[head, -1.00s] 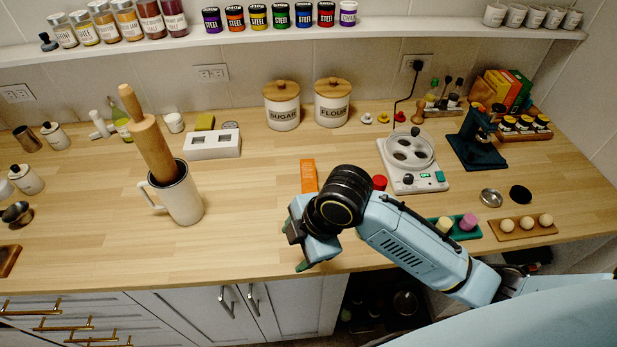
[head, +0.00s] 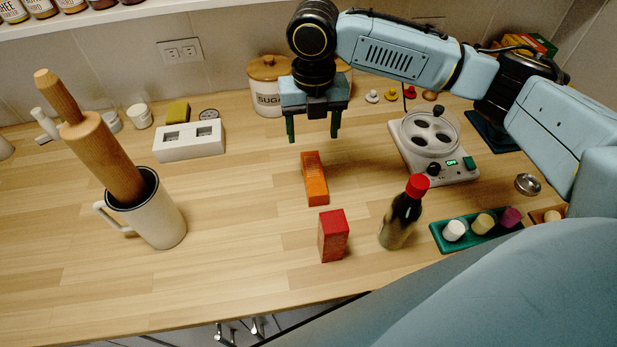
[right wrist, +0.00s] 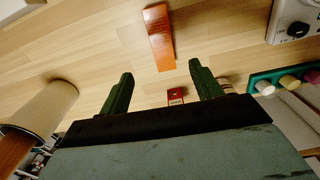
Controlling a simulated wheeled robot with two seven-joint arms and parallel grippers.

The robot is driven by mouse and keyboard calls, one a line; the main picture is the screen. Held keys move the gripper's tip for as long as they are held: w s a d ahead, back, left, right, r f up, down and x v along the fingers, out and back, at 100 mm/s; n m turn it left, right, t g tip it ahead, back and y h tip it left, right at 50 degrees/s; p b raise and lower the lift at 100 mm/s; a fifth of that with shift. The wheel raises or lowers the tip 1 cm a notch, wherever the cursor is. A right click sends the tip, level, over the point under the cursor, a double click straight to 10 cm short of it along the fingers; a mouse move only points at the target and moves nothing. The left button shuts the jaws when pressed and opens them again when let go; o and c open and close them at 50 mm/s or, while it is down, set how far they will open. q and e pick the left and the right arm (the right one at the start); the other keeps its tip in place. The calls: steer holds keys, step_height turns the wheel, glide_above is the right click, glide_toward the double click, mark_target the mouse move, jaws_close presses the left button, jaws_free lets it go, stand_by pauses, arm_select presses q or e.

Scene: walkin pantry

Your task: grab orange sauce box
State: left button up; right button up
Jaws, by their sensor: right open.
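The orange sauce box (head: 315,180) stands on the wooden counter near the middle of the head view. In the right wrist view the orange box (right wrist: 159,38) shows at the top, beyond and between the fingertips. My right gripper (head: 312,138) is open and empty, with its fingers pointing down. In the head view it appears above and behind the orange box, apart from it. Its two green fingers also show in the right wrist view (right wrist: 160,80). My left gripper is not in view.
A red box (head: 333,236) and a red-capped bottle (head: 398,222) stand close in front of the orange box. A white crock (head: 160,215) with a rolling pin stands left. A white burner device (head: 440,165) and green tray (head: 470,243) stand right. Counter left of the boxes is clear.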

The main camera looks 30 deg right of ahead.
steer(key=f, duration=0.2)
glide_above(314, 172)
steer(key=f, duration=0.5)
steer(key=shift+s+a+f, duration=0.15)
steer(key=shift+a+f, duration=0.1)
steer(key=shift+f, duration=0.05)
steer(key=shift+f+b, duration=0.3)
steer(key=shift+f, duration=0.25)
steer(key=f, duration=0.5)
steer(key=shift+d, duration=0.2)
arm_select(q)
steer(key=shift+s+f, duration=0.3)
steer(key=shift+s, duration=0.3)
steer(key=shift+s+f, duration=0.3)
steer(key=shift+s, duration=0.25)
arm_select(e)
steer(key=shift+w, duration=0.2)
steer(key=c, duration=1.2)
